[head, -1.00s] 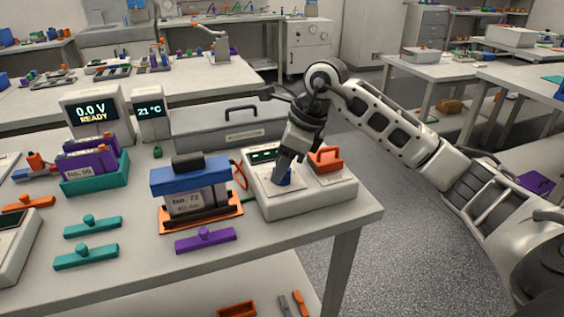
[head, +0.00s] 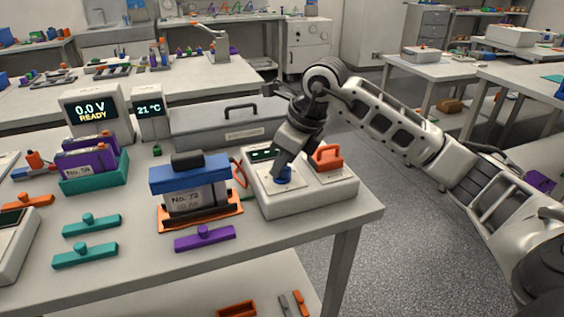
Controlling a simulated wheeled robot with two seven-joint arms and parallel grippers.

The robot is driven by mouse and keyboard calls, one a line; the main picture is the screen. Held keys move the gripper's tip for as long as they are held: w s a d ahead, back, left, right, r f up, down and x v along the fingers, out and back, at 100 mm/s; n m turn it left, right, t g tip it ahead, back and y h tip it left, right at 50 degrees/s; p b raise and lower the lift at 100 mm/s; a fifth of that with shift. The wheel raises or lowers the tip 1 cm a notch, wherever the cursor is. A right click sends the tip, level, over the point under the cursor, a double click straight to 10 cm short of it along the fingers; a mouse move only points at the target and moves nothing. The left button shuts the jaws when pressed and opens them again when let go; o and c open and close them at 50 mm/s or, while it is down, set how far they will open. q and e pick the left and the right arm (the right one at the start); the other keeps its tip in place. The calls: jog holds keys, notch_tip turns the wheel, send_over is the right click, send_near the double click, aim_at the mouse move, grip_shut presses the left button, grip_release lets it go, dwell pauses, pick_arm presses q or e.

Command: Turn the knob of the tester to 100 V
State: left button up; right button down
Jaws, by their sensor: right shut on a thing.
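The display's text is too small to read, so I cannot tell the knob's setting. My left gripper is not in view.
Left of the tester stands a battery block (head: 190,192) with a blue top in an orange tray. A grey case (head: 225,124) lies behind. A meter (head: 95,108) reads 0.0 V READY, another (head: 149,110) 21 °C. Teal and purple bars (head: 205,238) lie in front.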

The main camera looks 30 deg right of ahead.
jog(key=m+h, duration=0.1)
jog(key=m, duration=0.3)
jog(key=shift+m+t+h+b, duration=0.3)
jog(key=shift+m+t+h, duration=0.1)
jog(key=shift+r, duration=0.1)
jog(key=c, duration=1.4)
grip_release()
jog(key=shift+o, duration=0.2)
jog(key=v, duration=1.6)
jog(key=shift+w, duration=0.1)
